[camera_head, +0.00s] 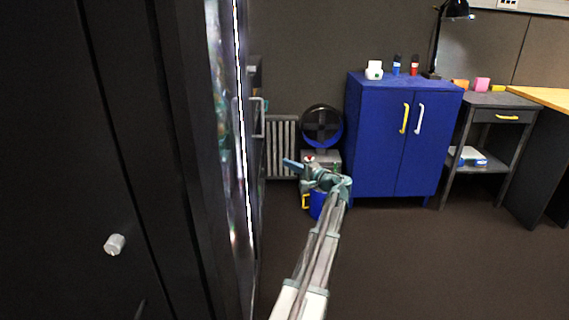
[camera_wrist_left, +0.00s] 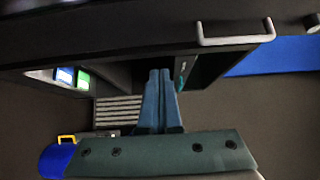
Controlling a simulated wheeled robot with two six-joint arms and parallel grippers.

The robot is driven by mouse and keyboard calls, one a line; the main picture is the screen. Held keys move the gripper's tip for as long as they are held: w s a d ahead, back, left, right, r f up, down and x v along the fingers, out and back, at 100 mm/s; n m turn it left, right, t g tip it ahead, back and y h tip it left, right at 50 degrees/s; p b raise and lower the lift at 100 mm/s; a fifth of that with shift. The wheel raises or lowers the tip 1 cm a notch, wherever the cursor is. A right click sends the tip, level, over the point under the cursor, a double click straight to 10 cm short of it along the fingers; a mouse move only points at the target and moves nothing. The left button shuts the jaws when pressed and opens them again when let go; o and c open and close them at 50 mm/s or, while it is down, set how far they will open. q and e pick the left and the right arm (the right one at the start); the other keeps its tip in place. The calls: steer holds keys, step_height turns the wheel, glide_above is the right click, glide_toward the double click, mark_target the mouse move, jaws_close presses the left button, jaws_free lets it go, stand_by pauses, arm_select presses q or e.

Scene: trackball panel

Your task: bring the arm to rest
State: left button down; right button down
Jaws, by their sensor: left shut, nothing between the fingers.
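My left gripper (camera_head: 290,163) is at the end of my left arm, which reaches forward from the bottom of the head view. Its blue fingers are shut together and empty, pointing left towards the tall dark cabinet. In the left wrist view the gripper (camera_wrist_left: 159,78) shows its two fingertips side by side with nothing between them. A dark panel with a pale bar handle (camera_wrist_left: 236,41) lies ahead of the fingers; I cannot tell the exact gap. My right gripper is in neither view.
A tall dark cabinet (camera_head: 60,130) with a grey knob (camera_head: 115,244) fills the left. Behind my gripper are a radiator (camera_head: 280,140), a fan (camera_head: 322,127) and a blue bin (camera_head: 318,207). A blue cupboard (camera_head: 377,140) stands right of them. The floor at lower right is clear.

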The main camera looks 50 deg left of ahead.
arm_select(q)
steer(key=s+d+f+t+h, duration=0.1)
steer(key=d+f+h, duration=0.3)
steer(key=d, duration=0.9)
steer(key=d+f+m+t+h, duration=0.1)
steer(key=d+f+h, duration=0.1)
steer(key=d+f, duration=0.8)
steer(key=s+d+f+t+h, duration=0.15)
steer(key=d+h, duration=0.25)
steer(key=d, duration=1.2)
steer(key=s+d+f+m+g+h, duration=0.1)
steer(key=s+d+f+h, duration=0.1)
steer(key=s+d, duration=0.5)
steer(key=s+d+f+m+h, duration=0.2)
steer(key=s+d, duration=0.1)
steer(key=d, duration=0.7)
steer(key=s+d+f+m+g+h, duration=0.1)
steer(key=s+d+f+h, duration=0.1)
steer(key=s+d, duration=0.5)
steer(key=d+r+p, duration=0.1)
steer(key=r+p, duration=1.7)
steer(key=p, duration=0.1)
steer(key=w+d+r+p, duration=0.1)
steer(key=d+r+p, duration=0.1)
steer(key=r+p, duration=1.6)
steer(key=shift+w+r+h+p, duration=0.25)
steer(key=shift+r+h+p, duration=0.15)
steer(key=shift+r, duration=0.3)
